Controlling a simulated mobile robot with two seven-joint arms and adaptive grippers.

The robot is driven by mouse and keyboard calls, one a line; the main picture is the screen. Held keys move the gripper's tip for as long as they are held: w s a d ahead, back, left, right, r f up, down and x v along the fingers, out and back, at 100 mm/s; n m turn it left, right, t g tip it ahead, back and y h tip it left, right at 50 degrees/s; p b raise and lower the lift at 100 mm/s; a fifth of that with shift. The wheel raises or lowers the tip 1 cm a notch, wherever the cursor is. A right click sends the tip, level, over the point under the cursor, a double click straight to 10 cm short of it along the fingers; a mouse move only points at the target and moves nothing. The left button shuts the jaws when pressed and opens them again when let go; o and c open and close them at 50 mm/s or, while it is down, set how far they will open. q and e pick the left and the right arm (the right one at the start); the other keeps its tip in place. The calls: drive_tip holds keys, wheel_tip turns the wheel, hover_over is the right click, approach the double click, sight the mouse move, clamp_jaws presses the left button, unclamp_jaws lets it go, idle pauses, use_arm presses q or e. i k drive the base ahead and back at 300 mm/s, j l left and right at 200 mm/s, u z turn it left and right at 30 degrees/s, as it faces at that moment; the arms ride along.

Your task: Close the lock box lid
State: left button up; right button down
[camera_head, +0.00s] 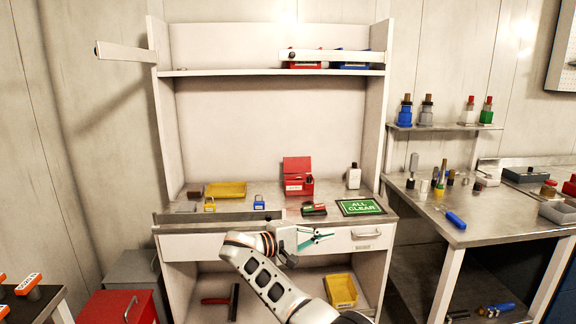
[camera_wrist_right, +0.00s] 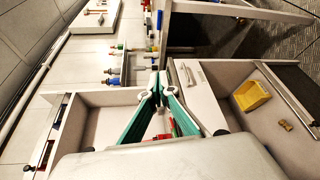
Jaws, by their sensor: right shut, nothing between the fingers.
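The red lock box (camera_head: 299,187) stands on the cabinet's worktop near the back, right of centre. Its red lid (camera_head: 297,166) stands up and open, leaning back, and small dark and red items show at its opening. My right gripper (camera_head: 326,237) is shut and empty, in front of the drawer, below and in front of the box. Its green fingers (camera_wrist_right: 158,88) meet near the middle of the right wrist view. Some red shows between and behind them, too hidden to name. My left gripper is in no view.
A green "ALL CLEAR" sign (camera_head: 361,207), a white bottle (camera_head: 353,176), a yellow tray (camera_head: 225,189) and small padlocks (camera_head: 259,201) are on the worktop. A raised bar (camera_head: 215,217) runs along its left front edge. The shelf (camera_head: 270,72) hangs above the box.

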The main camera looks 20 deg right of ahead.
sight(297, 164)
drive_tip(key=i, duration=2)
